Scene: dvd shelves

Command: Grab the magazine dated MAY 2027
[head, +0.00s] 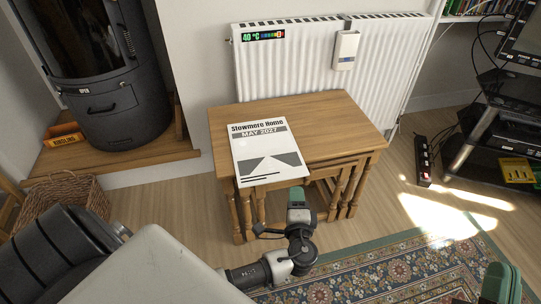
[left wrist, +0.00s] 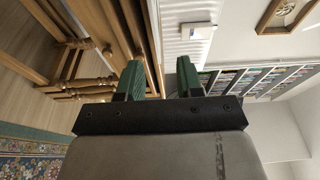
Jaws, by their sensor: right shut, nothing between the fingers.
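The white magazine (head: 264,153), titled "Stowmere Home" and dated MAY 2027, lies flat on the wooden table (head: 340,128). Its near edge appears to stick out past the table's front edge. My left gripper (head: 298,193) is just in front of the table, near the magazine's lower right corner and apart from it. In the left wrist view its two green fingers (left wrist: 160,68) stand apart with nothing between them. The magazine cannot be made out in that view. My right gripper (head: 501,284) shows only partly at the bottom right corner, shut and empty.
A white radiator (head: 300,65) stands behind the table. A black stove (head: 115,95) and a wicker basket (head: 70,190) are on the left. A power strip (head: 422,160) and a black TV stand (head: 505,130) are on the right. A patterned rug (head: 410,270) lies in front.

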